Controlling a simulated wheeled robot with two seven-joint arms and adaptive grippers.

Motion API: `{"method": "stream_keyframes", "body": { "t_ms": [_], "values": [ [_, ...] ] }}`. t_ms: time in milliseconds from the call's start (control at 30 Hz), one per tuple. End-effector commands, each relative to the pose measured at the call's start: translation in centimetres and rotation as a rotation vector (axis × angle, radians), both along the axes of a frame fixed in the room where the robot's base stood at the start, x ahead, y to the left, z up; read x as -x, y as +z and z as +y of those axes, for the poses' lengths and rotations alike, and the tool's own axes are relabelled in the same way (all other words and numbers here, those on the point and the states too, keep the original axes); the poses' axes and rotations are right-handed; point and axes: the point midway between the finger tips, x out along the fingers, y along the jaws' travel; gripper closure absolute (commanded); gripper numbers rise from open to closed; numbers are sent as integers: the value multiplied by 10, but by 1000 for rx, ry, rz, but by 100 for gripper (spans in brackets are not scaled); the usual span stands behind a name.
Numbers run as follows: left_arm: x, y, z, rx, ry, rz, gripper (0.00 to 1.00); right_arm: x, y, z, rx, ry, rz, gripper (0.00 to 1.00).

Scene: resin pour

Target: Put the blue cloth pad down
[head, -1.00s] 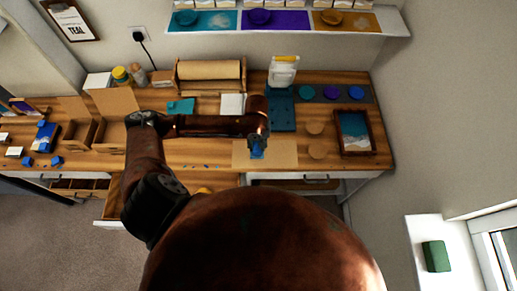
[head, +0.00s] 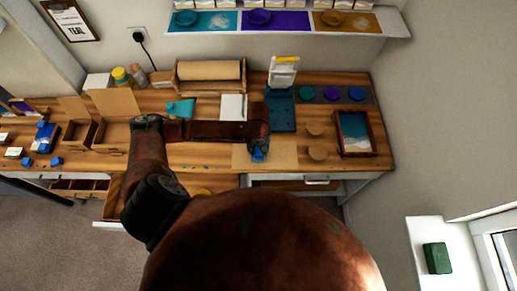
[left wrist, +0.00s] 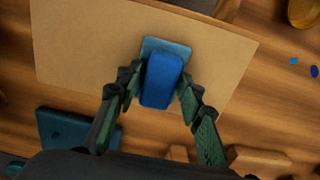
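The blue cloth pad (left wrist: 163,80) is between the fingers of my left gripper (left wrist: 160,78) in the left wrist view. Both fingertips appear to touch its sides. A paler blue flat part (left wrist: 165,48) shows under its far end. The pad is over the brown paper sheet (left wrist: 90,45); I cannot tell whether it touches the sheet. In the head view the pad (head: 258,156) shows as a small blue patch below my left gripper (head: 259,148), near the sheet's left part (head: 285,155). My right gripper is not in view.
A teal tray (head: 282,118) stands behind the sheet. A teal cloth (head: 180,108), a paper roll (head: 209,71) and open boxes (head: 112,135) are to the left.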

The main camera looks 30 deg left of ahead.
Motion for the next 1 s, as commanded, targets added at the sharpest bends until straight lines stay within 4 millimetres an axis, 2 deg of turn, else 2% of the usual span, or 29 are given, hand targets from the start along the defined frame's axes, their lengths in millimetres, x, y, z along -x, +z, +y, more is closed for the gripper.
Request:
{"method": "stream_keyframes", "body": {
  "t_ms": [100,333,467,567,800,1000],
  "values": [
    [0,0,0,0,0,0,57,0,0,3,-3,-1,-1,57],
    [0,0,0,-1,0,-1,57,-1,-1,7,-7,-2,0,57],
    [-1,8,0,-1,0,-2,57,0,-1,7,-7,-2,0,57],
    [-1,23,0,1,-1,-3,57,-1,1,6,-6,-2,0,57],
    [-1,75,0,0,-1,-4,57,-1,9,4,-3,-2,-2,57],
    [-1,108,0,0,0,-4,57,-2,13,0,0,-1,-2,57]
  ]
}}
